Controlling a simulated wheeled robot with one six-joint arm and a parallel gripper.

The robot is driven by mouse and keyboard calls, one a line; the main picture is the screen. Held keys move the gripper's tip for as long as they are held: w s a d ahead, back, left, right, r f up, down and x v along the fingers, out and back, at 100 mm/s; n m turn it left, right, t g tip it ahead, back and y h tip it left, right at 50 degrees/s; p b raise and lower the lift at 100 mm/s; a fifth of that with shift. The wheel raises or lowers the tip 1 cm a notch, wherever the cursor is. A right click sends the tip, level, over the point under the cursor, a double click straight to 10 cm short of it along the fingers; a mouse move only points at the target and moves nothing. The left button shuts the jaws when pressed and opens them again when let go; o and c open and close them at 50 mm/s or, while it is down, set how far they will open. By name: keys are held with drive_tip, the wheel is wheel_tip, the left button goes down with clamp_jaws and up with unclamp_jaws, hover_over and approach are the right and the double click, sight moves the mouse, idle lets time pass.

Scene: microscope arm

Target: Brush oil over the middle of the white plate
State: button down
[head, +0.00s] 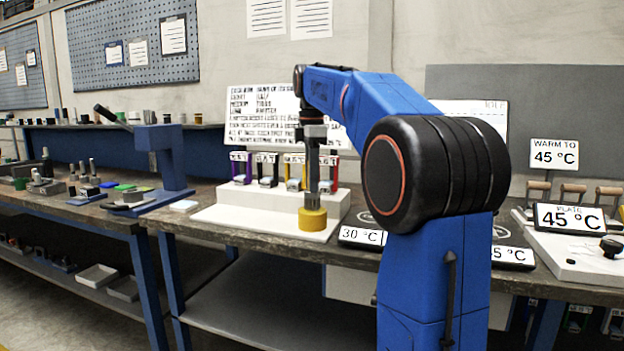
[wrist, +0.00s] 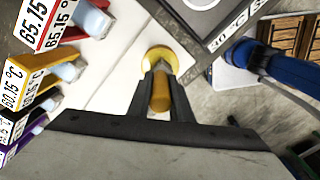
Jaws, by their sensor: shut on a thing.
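My gripper (head: 318,190) points down over the white board at the middle of the bench. In the wrist view my gripper (wrist: 160,85) is shut on a yellow-handled tool (wrist: 160,95), seemingly the brush. The tool's lower end meets a round yellow pot (head: 312,219), which also shows in the wrist view (wrist: 149,57); the bristles are hidden. The pot stands on the white board (head: 215,217). I cannot tell which white surface is the task's plate.
A white stepped rack (head: 252,200) with several coloured, labelled holders stands just behind the pot. A "30 °C" display (head: 362,237) is to its right. My blue arm hides part of the bench. A blue microscope-like stand (head: 165,160) is at the left. Wooden-handled tools (head: 572,192) stand far right.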

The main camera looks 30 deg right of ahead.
drive_tip(key=shift+f, duration=0.4)
idle(1.1)
drive_tip(key=shift+r, duration=0.1)
drive_tip(key=shift+r, duration=3.45)
